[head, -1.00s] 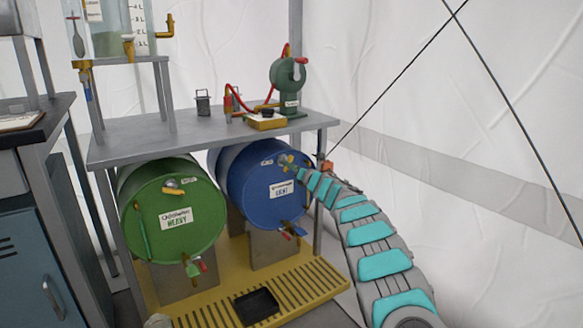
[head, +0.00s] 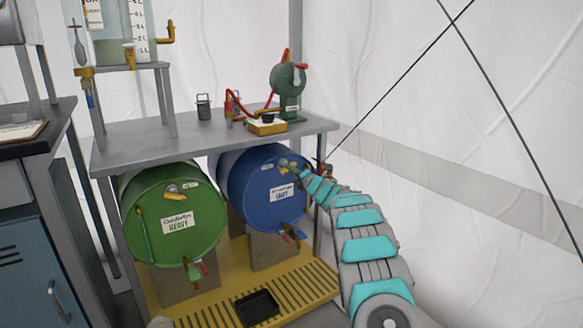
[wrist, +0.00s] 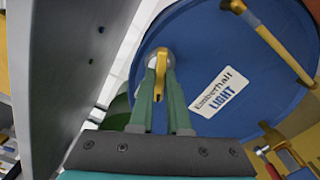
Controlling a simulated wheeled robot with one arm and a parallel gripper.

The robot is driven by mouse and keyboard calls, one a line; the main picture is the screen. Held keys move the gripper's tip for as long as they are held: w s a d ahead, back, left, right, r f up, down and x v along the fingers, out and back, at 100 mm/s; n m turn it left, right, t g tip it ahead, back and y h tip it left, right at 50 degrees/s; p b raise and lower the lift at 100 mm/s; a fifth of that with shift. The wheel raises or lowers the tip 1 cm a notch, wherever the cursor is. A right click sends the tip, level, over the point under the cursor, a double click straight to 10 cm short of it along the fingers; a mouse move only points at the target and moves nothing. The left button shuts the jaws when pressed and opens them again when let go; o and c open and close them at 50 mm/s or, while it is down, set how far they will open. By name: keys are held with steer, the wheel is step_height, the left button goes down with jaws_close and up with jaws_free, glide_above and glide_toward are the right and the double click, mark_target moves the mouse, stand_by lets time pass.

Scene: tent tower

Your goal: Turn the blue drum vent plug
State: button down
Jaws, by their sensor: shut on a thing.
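The blue drum (head: 262,206) lies on its side under the grey bench, its round face toward me with a label reading "LIGHT". It fills the right of the wrist view (wrist: 205,60). The vent plug (wrist: 160,62), a yellow handle on a pale round base, sits near the rim of the drum face. My gripper (wrist: 160,88) has its two green fingers around the yellow handle and is shut on it. In the head view my gripper (head: 290,167) is small at the upper part of the drum face, and the plug is partly hidden there.
A green drum (head: 150,235) labelled "HEAVY" lies to the left. The bench top (head: 160,132) is close above the drums and carries a green hand-cranked device (head: 287,82). A yellow slatted tray (head: 215,312) is below. White tent wall (head: 440,110) stands at right.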

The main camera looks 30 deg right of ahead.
steer(key=m+p, duration=0.3)
steer(key=m, duration=0.2)
steer(key=shift+p, duration=0.35)
stand_by(0.4)
steer(key=c, duration=0.9)
jaws_free()
steer(key=shift+s+b, duration=0.5)
steer(key=shift+s, duration=3.4)
